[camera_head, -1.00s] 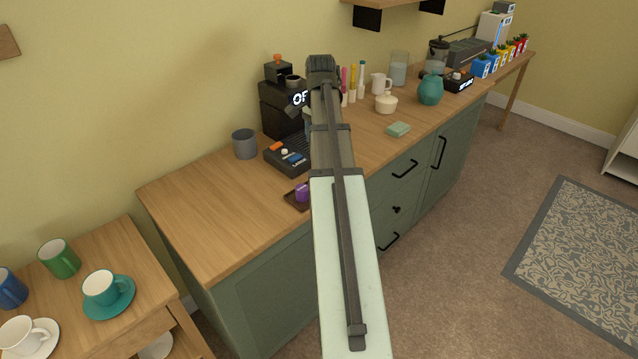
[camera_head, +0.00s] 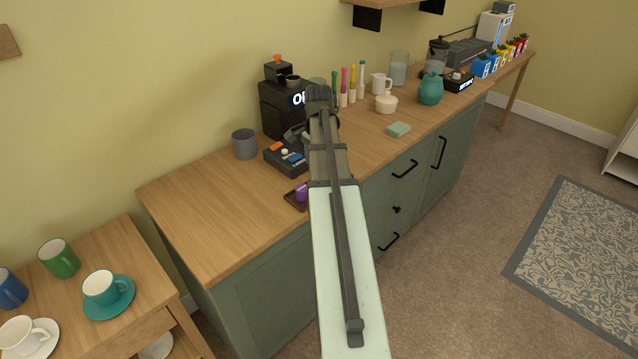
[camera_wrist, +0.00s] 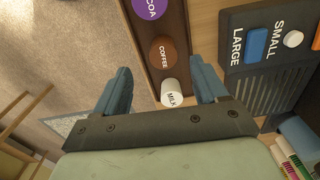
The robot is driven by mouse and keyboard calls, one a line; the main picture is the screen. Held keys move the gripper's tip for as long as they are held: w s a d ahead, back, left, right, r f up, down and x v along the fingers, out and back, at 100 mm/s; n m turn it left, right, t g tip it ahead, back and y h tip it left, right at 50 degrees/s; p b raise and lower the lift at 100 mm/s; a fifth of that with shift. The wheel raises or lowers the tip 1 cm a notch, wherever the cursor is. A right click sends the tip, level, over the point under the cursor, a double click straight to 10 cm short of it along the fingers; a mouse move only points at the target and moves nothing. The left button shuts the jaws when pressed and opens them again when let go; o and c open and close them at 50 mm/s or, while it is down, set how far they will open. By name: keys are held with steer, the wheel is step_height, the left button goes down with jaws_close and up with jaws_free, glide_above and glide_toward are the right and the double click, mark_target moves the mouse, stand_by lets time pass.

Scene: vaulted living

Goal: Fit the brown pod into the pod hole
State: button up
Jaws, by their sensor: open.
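The brown pod (camera_wrist: 161,50), labelled COFFEE, lies in a dark tray between a purple COCOA pod (camera_wrist: 150,6) and a white MILK pod (camera_wrist: 171,93). My gripper (camera_wrist: 160,70) is open above the tray, its blue-grey fingers on either side of the pod row, with nothing held. In the head view my arm covers the brown pod; only the purple pod (camera_head: 301,191) and a corner of the tray (camera_head: 292,202) show. The black coffee machine (camera_head: 282,112) stands behind the tray. I cannot make out the pod hole for certain.
The machine's base has a LARGE button (camera_wrist: 257,43) and a SMALL button (camera_wrist: 293,39). A grey cup (camera_head: 245,144) stands left of the machine. A green sponge (camera_head: 398,130) lies to the right. The counter's left end (camera_head: 205,205) is clear.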

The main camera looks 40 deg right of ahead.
steer(key=shift+w+d+f, duration=0.1)
steer(key=shift+d+f, duration=0.05)
steer(key=shift+f, duration=1.15)
steer(key=shift+w+d+f, duration=0.1)
steer(key=shift+f, duration=1.15)
steer(key=shift+c, duration=0.2)
steer(key=c, duration=1.1)
